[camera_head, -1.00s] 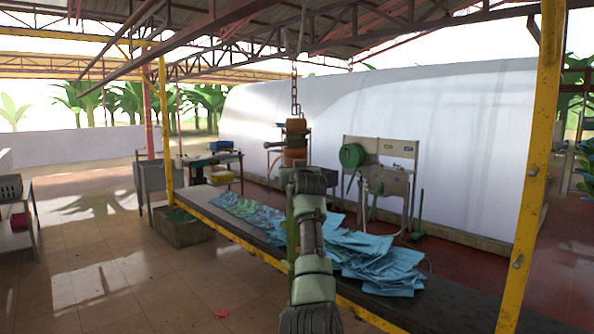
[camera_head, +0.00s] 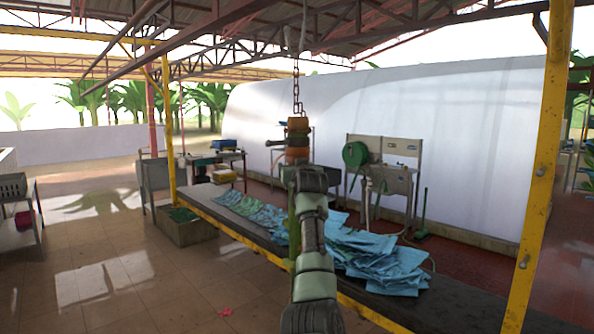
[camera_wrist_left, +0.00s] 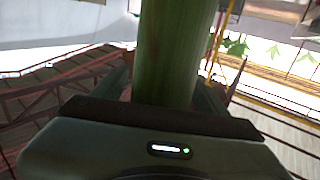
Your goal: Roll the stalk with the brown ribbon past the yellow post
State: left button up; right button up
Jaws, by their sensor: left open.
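The stalk hangs on a chain (camera_head: 296,95) from the overhead rail. An orange-brown band (camera_head: 298,124), likely the brown ribbon, is wrapped near its top. Its green lower part (camera_head: 293,225) shows beside my left arm, which hides most of it. In the left wrist view the thick green stalk (camera_wrist_left: 172,50) stands between the fingers of my left gripper (camera_wrist_left: 165,92), which is open around it; contact cannot be told. One yellow post (camera_head: 540,170) stands at the right, another (camera_head: 167,130) farther back at the left. My right gripper is out of view.
A long dark bench (camera_head: 445,306) with blue sheets (camera_head: 375,262) runs behind my arm between the posts. A green-reeled stand (camera_head: 355,154) is behind it. A metal table (camera_head: 30,215) stands at the left. The tiled floor at the left is largely clear.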

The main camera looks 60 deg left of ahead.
pick_arm(q)
jog(key=b+v, duration=0.3)
jog(key=v, duration=0.4)
jog(key=shift+d+b, duration=0.3)
jog(key=shift+d, duration=0.05)
jog(key=shift+s, duration=0.1)
